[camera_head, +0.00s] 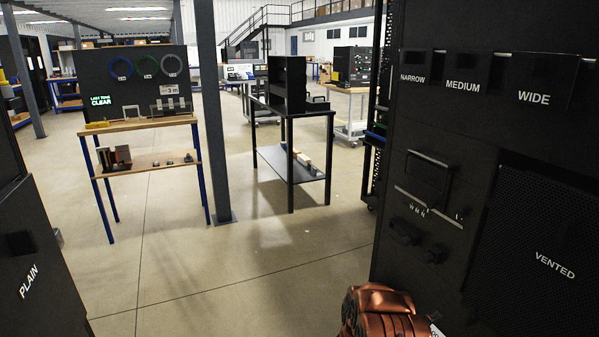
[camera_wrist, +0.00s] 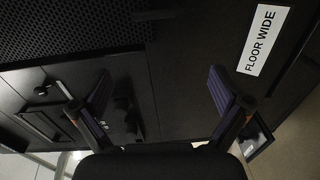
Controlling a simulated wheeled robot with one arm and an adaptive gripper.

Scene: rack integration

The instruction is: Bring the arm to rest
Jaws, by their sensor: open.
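My gripper (camera_wrist: 160,105) shows in the wrist view with its two dark fingers spread wide apart. Nothing is between the fingers. Behind them is a dark panel with a white FLOOR WIDE label (camera_wrist: 264,40) at the upper right. A copper-coloured part of my arm (camera_head: 383,312) shows at the bottom of the head view, in front of the dark rack on the right. The gripper itself is not visible in the head view.
A dark rack (camera_head: 412,120) with NARROW, MEDIUM, WIDE and VENTED labels stands close on the right. A PLAIN panel (camera_head: 38,262) is close on the left. A workbench (camera_head: 140,125), a grey post (camera_head: 210,110) and a black shelf table (camera_head: 290,165) stand beyond. The middle floor (camera_head: 240,265) is clear.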

